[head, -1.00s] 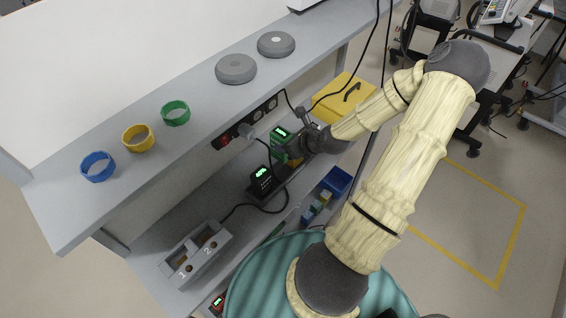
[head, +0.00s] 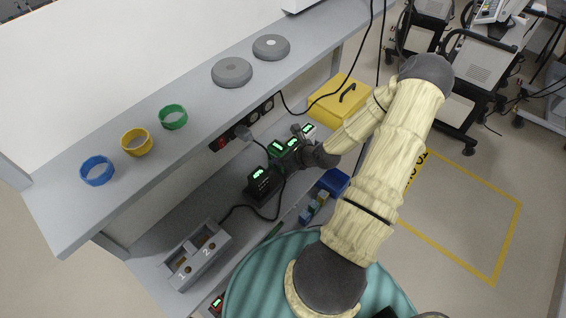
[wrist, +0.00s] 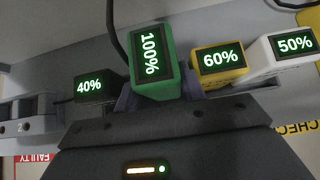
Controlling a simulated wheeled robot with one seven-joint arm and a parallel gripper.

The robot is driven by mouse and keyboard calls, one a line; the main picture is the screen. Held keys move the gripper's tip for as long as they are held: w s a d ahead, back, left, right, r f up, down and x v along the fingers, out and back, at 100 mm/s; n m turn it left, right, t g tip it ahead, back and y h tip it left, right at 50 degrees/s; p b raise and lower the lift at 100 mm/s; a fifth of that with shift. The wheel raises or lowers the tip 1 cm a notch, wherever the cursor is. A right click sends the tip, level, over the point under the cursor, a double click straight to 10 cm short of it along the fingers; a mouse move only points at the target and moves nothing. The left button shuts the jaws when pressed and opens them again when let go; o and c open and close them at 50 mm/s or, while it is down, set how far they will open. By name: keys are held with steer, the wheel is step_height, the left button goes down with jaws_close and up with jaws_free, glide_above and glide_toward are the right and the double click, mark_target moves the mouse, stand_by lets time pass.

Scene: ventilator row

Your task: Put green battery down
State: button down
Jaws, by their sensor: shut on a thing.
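My gripper (wrist: 148,100) is shut on the green battery (wrist: 155,68), whose display reads 100%, turned sideways in the wrist view. In the head view my gripper (head: 296,158) is at the lower shelf, with the green battery (head: 277,150) at its tip. To the left in the wrist view is a black battery (wrist: 92,97) reading 40%. To the right are a yellow battery (wrist: 220,78) reading 60% and a white battery (wrist: 285,72) reading 50%. I cannot tell whether the green battery's underside touches the shelf.
A grey two-slot holder (head: 194,256) marked 1 and 2 is at the near left of the lower shelf (head: 232,200). A socket strip (head: 243,130) and cables run behind. Rings and discs are on the upper shelf (head: 205,90).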

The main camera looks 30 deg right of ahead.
steer(key=shift+f+p, duration=0.55)
steer(key=shift+f, duration=1.5)
steer(key=shift+w+f, duration=0.1)
steer(key=c, duration=1.1)
jaws_free()
steer(key=shift+s+d+r, duration=0.2)
steer(key=shift+s+r, duration=0.15)
steer(key=b+v, duration=0.2)
steer(key=v, duration=0.9)
steer(key=shift+s, duration=0.1)
steer(key=shift+s, duration=0.15)
